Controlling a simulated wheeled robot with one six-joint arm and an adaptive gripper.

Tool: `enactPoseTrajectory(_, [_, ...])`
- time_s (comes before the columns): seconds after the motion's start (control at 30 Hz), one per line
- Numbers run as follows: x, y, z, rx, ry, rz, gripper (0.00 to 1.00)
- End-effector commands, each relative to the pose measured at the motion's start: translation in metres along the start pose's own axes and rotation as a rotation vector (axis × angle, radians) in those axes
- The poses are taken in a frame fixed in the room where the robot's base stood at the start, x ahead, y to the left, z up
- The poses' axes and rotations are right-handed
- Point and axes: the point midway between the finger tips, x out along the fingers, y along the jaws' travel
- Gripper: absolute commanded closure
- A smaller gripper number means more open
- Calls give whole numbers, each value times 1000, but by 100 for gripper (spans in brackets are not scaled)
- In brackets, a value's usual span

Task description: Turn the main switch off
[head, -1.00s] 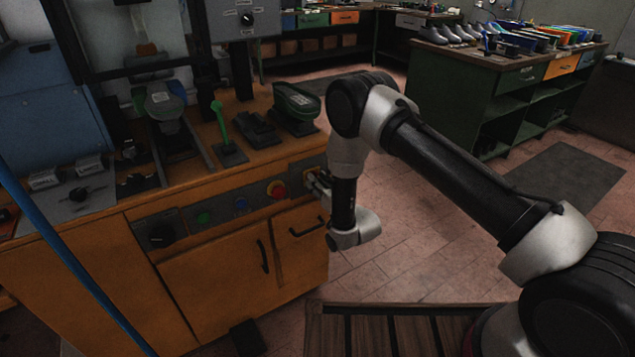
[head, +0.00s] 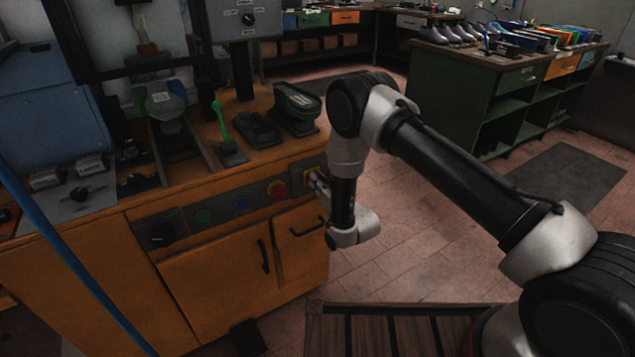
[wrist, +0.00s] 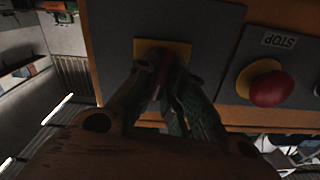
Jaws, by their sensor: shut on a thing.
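The main switch (wrist: 158,61) shows in the wrist view as a dark red handle on a yellow plate, on a dark grey panel. My gripper (wrist: 168,85) is at the plate with its fingers closed around the handle, which hides much of it. In the head view my gripper (head: 316,182) is at the right end of the machine's front panel, and the switch is mostly hidden behind it. The exact angle of the handle is hard to read.
A red STOP button (wrist: 271,89) on a yellow ring sits beside the switch; it also shows in the head view (head: 277,189). Green (head: 203,217) and blue (head: 241,204) buttons lie further left. Cabinet doors with handles are below. Open floor lies to the right.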

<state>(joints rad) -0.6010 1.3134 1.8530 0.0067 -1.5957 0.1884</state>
Motion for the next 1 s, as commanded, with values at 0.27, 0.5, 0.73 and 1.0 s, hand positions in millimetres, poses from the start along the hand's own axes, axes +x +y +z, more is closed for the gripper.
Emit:
enactPoseTrajectory(0.27, [0,0,0,-195,0,0,100])
enactPoseTrajectory(0.5, [0,-1,0,-423,0,0,100])
enactPoseTrajectory(0.73, [0,-1,1,-635,-1,0,100])
enactPoseTrajectory(1.0, [0,-2,1,-835,-1,0,100])
